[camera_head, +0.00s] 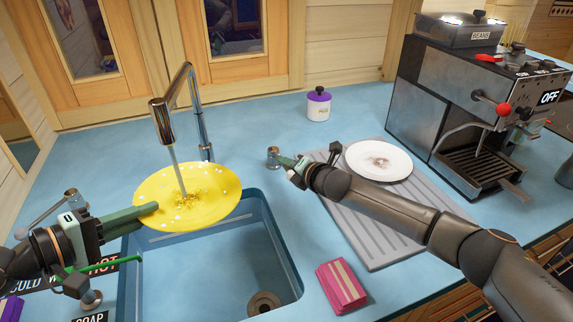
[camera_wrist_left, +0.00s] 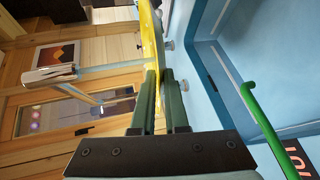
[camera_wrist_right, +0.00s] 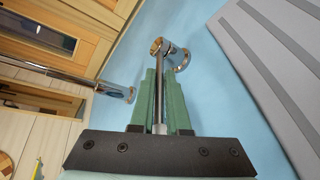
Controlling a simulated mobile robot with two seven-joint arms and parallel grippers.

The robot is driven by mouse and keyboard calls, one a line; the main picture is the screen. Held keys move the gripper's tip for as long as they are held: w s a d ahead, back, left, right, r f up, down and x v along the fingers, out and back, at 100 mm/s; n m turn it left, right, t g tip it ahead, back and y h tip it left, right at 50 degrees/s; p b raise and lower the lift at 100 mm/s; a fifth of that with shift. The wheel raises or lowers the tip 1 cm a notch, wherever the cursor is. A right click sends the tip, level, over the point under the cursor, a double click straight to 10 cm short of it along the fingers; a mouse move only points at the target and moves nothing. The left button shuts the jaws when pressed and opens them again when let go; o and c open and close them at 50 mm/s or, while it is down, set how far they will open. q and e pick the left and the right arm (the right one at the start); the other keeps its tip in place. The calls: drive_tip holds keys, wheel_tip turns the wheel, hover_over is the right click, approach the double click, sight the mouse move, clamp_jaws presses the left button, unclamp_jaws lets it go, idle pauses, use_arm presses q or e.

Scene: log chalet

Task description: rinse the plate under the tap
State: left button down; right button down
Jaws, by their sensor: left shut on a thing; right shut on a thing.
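My left gripper (camera_head: 148,210) is shut on the rim of a yellow plate (camera_head: 222,185) and holds it roughly level above the sink (camera_head: 285,240). The chrome tap (camera_head: 180,88) stands behind it, and a stream of water falls from the spout onto the plate. Brown specks and pale spots lie on the plate's middle. The plate shows edge-on in the left wrist view (camera_wrist_left: 150,40). My right gripper (camera_head: 299,167) is shut on a chrome lever (camera_wrist_right: 157,95) to the right of the tap; the lever's round end (camera_head: 273,153) sticks out past the fingers.
A white plate (camera_head: 395,170) with a brown stain lies on the grey drainer (camera_head: 375,240), partly behind my right arm. A pink sponge (camera_head: 341,286) lies by the sink's right edge. A white jar (camera_head: 318,104) stands at the back. A coffee machine (camera_head: 450,105) fills the right.

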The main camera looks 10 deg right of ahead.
drive_tip(key=shift+s+a+f, duration=0.35)
drive_tip(key=shift+a, duration=0.25)
drive_tip(key=c, duration=0.9)
unclamp_jaws()
drive_tip(key=shift+r, duration=0.1)
drive_tip(key=shift+d, duration=0.1)
drive_tip(key=shift+s+d+r, duration=0.1)
drive_tip(key=shift+s, duration=0.1)
drive_tip(key=v, duration=1.1)
drive_tip(key=shift+d+r, duration=0.25)
